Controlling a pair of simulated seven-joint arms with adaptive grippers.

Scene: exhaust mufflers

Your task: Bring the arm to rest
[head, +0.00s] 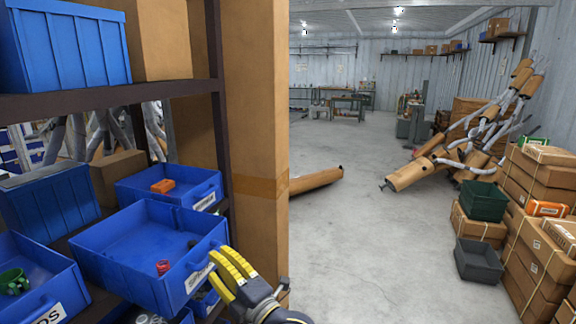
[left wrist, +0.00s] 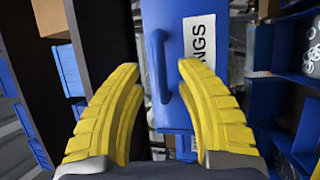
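My left gripper (head: 226,270) is at the front of a blue bin (head: 125,246) on the shelf, by the bin's white label. In the left wrist view the two yellow fingers of the gripper (left wrist: 160,75) are spread apart. The blue bin's front (left wrist: 172,20) lies beyond them, with its handle (left wrist: 157,65) seen between the fingertips and a label ending in "NGS" beside it. I see no contact between fingers and handle. A small red part (head: 163,267) lies in the bin. My right gripper is in neither view.
The dark shelf (head: 110,97) holds more blue bins, one with an orange part (head: 163,186), another with a green part (head: 14,281). A tall cardboard column (head: 258,120) stands right of it. Stacked boxes (head: 535,230) and mufflers (head: 410,175) are at the right. The middle floor is clear.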

